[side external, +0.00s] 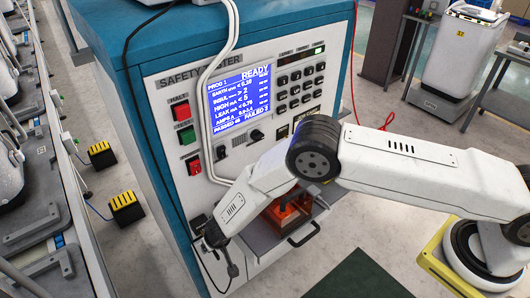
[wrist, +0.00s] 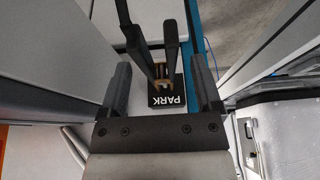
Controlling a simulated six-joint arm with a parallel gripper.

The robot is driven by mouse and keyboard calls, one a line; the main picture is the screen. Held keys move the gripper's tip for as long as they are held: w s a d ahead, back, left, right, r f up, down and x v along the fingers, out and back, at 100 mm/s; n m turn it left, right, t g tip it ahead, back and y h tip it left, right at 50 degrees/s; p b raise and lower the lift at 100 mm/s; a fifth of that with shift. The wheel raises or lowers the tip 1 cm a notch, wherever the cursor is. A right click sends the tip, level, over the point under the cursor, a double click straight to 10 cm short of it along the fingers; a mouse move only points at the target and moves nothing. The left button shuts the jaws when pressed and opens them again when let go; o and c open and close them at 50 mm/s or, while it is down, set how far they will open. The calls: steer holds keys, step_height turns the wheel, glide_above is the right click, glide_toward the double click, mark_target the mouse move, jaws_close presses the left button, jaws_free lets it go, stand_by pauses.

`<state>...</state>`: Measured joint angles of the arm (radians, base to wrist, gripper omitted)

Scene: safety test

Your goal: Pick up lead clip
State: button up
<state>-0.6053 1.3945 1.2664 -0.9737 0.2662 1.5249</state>
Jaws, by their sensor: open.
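The lead clip (wrist: 171,45) shows in the wrist view as two black handles with a brass-coloured part between them. It is at a black plate (wrist: 166,95) marked PARK. My gripper (wrist: 160,65) is open, with one dark finger on each side of the clip. No closed grip on it shows, and I cannot tell how deep the fingers reach around it. In the side external view my gripper (side external: 214,238) is low at the left front of the safety tester (side external: 170,90). The clip cannot be told apart from the dark fingers there.
Thin dark cables hang by the tester's front. A line of appliances (side external: 40,150) runs at left. Yellow-black pedals (side external: 126,208) stand on the floor.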

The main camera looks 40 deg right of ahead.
stand_by(0.4)
jaws_close()
steer(key=shift+r, duration=0.15)
steer(key=shift+r, duration=0.8)
steer(key=s+d+r, duration=0.6)
steer(key=s+r, duration=0.5)
steer(key=s, duration=0.1)
steer(key=shift+s, duration=0.3)
steer(key=shift+s, duration=0.15)
stand_by(0.5)
